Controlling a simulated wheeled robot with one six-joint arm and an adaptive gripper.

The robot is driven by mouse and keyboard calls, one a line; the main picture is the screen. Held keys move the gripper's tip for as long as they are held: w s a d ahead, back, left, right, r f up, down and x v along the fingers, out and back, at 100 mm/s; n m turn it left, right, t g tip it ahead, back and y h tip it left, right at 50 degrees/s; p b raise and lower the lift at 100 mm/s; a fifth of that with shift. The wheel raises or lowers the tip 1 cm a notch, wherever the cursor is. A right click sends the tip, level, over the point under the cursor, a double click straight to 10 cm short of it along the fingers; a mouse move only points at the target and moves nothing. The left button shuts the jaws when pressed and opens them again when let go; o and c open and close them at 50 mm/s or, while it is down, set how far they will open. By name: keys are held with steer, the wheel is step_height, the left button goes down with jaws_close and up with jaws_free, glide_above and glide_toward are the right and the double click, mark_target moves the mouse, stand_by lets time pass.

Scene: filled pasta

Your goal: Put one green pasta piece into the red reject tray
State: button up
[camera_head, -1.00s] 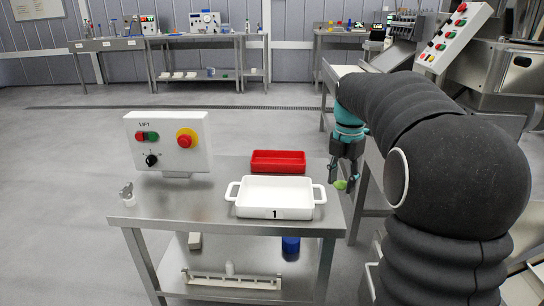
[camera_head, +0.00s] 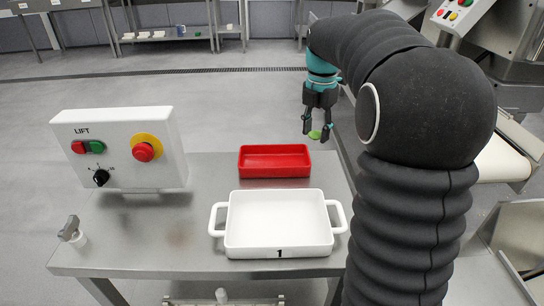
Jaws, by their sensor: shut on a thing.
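A green pasta piece (camera_head: 315,135) is held between the fingertips of my gripper (camera_head: 317,132). My gripper points down, shut on the piece, just right of the red reject tray and above the level of the table. The red reject tray (camera_head: 274,173) sits on the steel table behind the white dish. It looks empty.
A white two-handled dish (camera_head: 278,251) marked 1 stands in front of the red tray and looks empty. A control box (camera_head: 122,150) labelled LIFT stands at the left of the steel table (camera_head: 150,238). A small metal item (camera_head: 72,231) is at the table's left edge.

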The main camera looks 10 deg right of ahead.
glide_above(274, 165)
step_height(274, 165, down, 7)
steer(key=shift+d+r, duration=0.1)
steer(key=shift+r, duration=0.1)
steer(key=shift+f+b, duration=0.35)
steer(key=shift+f, duration=1.7)
steer(key=shift+f, duration=0.1)
steer(key=o, duration=0.7)
steer(key=shift+o, duration=0.2)
